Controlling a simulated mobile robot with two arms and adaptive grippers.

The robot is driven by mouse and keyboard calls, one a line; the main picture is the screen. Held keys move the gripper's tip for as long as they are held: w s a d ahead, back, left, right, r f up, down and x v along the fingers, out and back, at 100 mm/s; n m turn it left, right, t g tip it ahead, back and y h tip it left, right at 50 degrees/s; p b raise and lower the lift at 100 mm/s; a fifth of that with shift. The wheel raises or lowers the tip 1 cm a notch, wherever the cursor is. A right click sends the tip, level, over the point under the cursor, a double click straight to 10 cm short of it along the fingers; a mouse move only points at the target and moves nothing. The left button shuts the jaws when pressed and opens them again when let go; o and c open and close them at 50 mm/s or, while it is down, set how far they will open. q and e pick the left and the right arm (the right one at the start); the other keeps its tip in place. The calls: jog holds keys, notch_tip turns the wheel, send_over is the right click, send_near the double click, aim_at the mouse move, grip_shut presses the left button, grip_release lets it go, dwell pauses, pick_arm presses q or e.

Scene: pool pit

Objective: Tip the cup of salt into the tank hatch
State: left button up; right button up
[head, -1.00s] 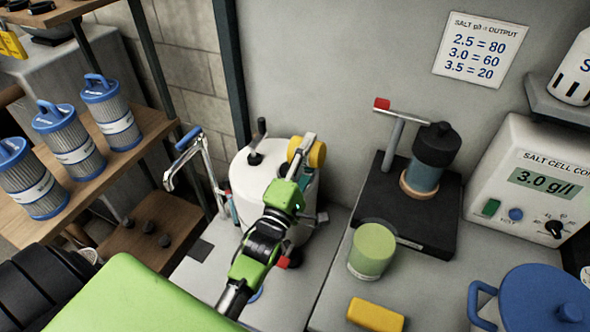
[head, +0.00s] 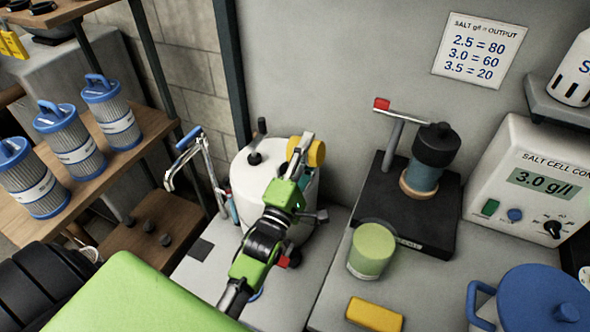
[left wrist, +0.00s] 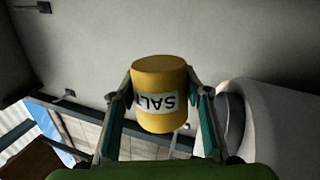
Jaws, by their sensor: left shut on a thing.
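The yellow cup (head: 318,153) is labelled SALT and held at the upper right of the white tank (head: 250,190). My left gripper (head: 303,149) is shut on it. In the left wrist view the cup (left wrist: 160,100) sits between both fingers of my gripper (left wrist: 160,104), its label upside down in that picture. The tank (left wrist: 275,125) is at the right there, with a dark rounded edge. A black lever (head: 256,147) stands on the tank top. I cannot make out the hatch opening, and no salt is seen falling. My right gripper is not in view.
Right of the tank stand a pale green cup (head: 372,250), a yellow block (head: 375,315), a black-based press (head: 400,220) and a blue-lidded pot (head: 545,300). A salt cell controller (head: 535,185) is at the far right. Filter cartridges (head: 70,145) stand on the left shelf.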

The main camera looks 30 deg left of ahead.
pick_arm(q)
jog(key=shift+a+r+n+y+p, duration=0.2)
jog(key=shift+n+y+p, duration=0.15)
jog(key=shift+n, duration=0.35)
dwell(1.1)
jog(key=shift+a+f+n+y, duration=0.15)
jog(key=shift+f+n+y, duration=0.1)
jog(key=shift+n, duration=0.25)
dwell(0.6)
